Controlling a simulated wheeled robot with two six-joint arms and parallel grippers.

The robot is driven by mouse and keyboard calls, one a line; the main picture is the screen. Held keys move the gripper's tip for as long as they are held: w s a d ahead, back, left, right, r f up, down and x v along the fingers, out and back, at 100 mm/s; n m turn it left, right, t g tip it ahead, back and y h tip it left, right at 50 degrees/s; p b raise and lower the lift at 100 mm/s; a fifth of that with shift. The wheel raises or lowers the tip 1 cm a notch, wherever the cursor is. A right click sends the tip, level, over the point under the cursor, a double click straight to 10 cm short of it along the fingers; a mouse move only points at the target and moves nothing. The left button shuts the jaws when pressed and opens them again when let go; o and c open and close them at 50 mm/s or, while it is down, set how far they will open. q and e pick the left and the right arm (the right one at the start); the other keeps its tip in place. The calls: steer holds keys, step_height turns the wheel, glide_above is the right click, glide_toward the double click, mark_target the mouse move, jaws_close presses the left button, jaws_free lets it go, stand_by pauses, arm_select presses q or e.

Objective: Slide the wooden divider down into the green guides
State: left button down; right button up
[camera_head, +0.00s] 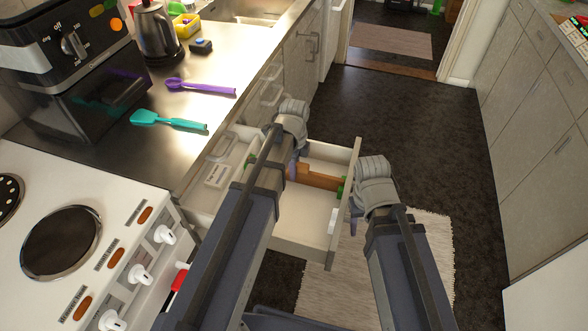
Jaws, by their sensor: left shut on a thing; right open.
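The wooden divider (319,178) is a brown board lying crosswise in the open drawer (305,211). Its left part is hidden behind my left arm. A green guide (341,188) shows on the drawer's right wall at the divider's right end. Another green guide (251,160) shows at the left wall, partly covered by my arm. I cannot tell how deep the divider sits in the guides. My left gripper (293,168) is shut on the divider near its left part. My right gripper (352,222) is open and empty, just outside the drawer's right wall.
The cooker (120,245) stands left of the drawer. The counter (215,65) holds a teal spatula (168,122), a purple spoon (200,87) and a kettle (156,30). A rug (325,280) lies below the drawer. The dark floor (420,130) to the right is clear.

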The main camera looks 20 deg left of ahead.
arm_select(q)
jaws_free()
stand_by(0.7)
steer(key=shift+r, duration=0.1)
step_height(320, 180, up, 10)
steer(key=p, duration=1)
stand_by(0.8)
